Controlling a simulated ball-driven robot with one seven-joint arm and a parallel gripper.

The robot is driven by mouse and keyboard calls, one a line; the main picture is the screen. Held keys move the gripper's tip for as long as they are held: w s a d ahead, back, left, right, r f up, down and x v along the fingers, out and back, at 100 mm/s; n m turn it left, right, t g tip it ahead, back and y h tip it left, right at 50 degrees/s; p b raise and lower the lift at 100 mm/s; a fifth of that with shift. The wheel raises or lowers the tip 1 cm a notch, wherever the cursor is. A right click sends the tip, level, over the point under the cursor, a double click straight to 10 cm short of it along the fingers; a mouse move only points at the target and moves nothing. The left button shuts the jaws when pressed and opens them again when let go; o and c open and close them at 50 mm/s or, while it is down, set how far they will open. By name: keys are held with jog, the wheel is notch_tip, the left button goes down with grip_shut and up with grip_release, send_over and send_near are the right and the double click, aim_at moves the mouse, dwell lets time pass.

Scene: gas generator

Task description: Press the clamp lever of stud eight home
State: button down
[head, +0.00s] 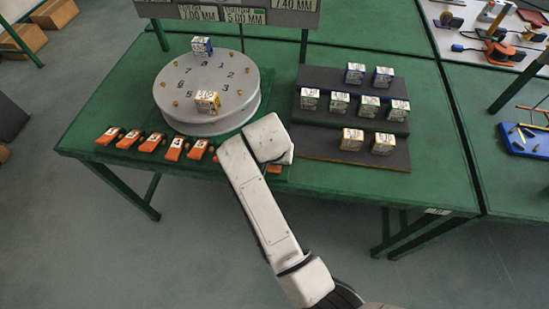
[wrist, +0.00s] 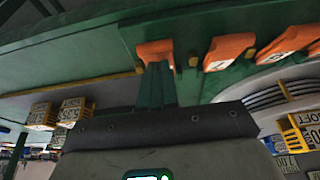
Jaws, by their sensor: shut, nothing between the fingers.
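Orange clamp levers (head: 152,142) stand in a row along the table's front edge, before a round grey disc (head: 190,112) with numbered studs. Some levers are hidden behind my arm in the head view. The rightmost orange piece (head: 275,169) shows just past my arm. In the wrist view, my gripper (wrist: 156,72) is shut and empty, its green fingertips over an orange lever (wrist: 153,50) at the left end of the visible row. They look to be at or against it; contact is unclear. Its number is hidden, so I cannot tell whether it is stud eight's. Another lever (wrist: 228,50) lies to its right.
A dark stepped rack (head: 310,135) with several labelled blocks stands to the right. A sign board (head: 245,15) is behind. The green table (head: 420,190) is clear at front right.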

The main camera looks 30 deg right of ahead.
jog(key=shift+s+a+f+t, duration=0.15)
jog(key=shift+s+f+t, duration=0.05)
jog(key=shift+f+t, duration=0.15)
jog(key=shift+s+a+f+h+b, duration=0.1)
jog(key=shift+s+f+h+b, duration=0.15)
jog(key=shift+f+b, duration=0.25)
jog(key=shift+f+t+h+b, duration=0.15)
jog(key=shift+t+h+b, duration=0.1)
jog(key=shift+b, duration=0.2)
jog(key=shift+a+t, duration=0.15)
jog(key=shift+t, duration=0.15)
jog(key=shift+r, duration=0.45)
notch_tip(320, 180, up, 4)
jog(key=p, duration=0.3)
jog(key=shift+f+p, duration=0.2)
jog(key=shift+p, duration=0.1)
jog(key=b+v, duration=0.1)
jog(key=v, duration=0.9)
